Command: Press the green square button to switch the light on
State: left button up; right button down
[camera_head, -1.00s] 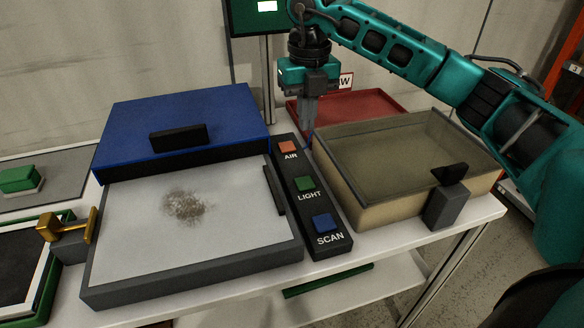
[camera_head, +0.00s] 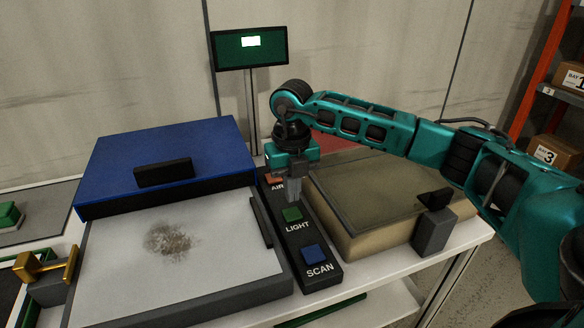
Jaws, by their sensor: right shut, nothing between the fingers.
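The green square button (camera_head: 292,214), labelled LIGHT, sits in the middle of a dark button panel (camera_head: 319,283). The panel also has a red AIR button (camera_head: 275,180), partly hidden, and a blue SCAN button (camera_head: 313,253). My right gripper (camera_head: 295,200) is shut and empty and points down over the panel. Its fingertips appear just behind or above the green button; I cannot tell whether they touch it. My left gripper is not in view.
Left of the panel is a scanner-like box with a white bed (camera_head: 190,275) bearing a brown smudge, and a raised blue lid (camera_head: 190,150). A tan tray (camera_head: 375,195) stands to the right. A screen (camera_head: 250,48) stands behind.

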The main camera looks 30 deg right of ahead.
aim_at(292, 214)
jog(key=shift+f, duration=1.95)
